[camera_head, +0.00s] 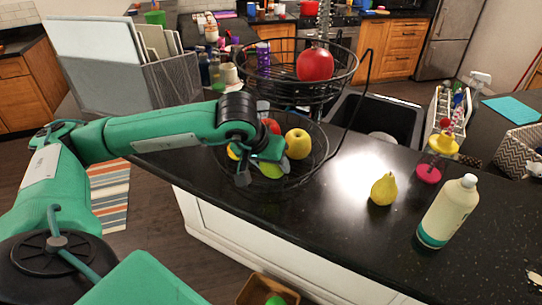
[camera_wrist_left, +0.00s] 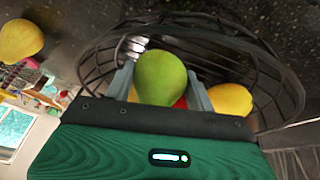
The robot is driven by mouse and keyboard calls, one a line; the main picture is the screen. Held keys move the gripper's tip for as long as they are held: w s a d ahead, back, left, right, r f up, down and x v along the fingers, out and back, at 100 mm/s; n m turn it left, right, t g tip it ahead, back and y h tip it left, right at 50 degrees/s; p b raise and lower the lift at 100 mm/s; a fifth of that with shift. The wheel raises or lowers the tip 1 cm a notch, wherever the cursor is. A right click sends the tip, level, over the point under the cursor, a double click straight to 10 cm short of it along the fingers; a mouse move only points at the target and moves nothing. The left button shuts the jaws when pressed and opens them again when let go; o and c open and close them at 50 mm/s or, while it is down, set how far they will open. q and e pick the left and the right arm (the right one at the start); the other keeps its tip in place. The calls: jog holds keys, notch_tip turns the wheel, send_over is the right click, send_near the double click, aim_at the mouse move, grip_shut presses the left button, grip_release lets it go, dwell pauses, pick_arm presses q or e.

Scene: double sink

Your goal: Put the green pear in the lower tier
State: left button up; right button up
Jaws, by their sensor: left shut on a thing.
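The green pear (camera_head: 270,171) is between the fingers of my left gripper (camera_head: 264,173), mostly hidden by them in the head view. In the left wrist view the green pear (camera_wrist_left: 161,78) shows clearly, with a finger on each side. My left gripper is shut on it. The lower tier (camera_head: 322,170) is a round black wire basket, and the pear is at its near left part. I cannot tell whether the pear touches the basket. A yellow fruit (camera_head: 297,144) and a red fruit (camera_head: 271,126) lie in the lower tier. My right gripper is not in view.
The upper tier (camera_head: 343,76) holds a large red fruit (camera_head: 315,64). A yellow pear (camera_head: 384,189) and a cream bottle (camera_head: 447,212) stand on the dark counter (camera_head: 345,237) to the right. A sink (camera_head: 390,115) lies behind. The front middle counter is clear.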

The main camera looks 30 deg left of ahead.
pick_arm(q)
jog(key=shift+w+d+r+g+p, duration=0.1)
jog(key=shift+r+g+p, duration=0.2)
jog(key=shift+r, duration=0.05)
jog(key=shift+f, duration=1.1)
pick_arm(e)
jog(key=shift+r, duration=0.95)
pick_arm(q)
jog(key=shift+f, duration=0.1)
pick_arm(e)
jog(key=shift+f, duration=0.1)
pick_arm(q)
jog(key=shift+f, duration=0.1)
jog(key=o, duration=1.1)
jog(key=shift+o, duration=0.2)
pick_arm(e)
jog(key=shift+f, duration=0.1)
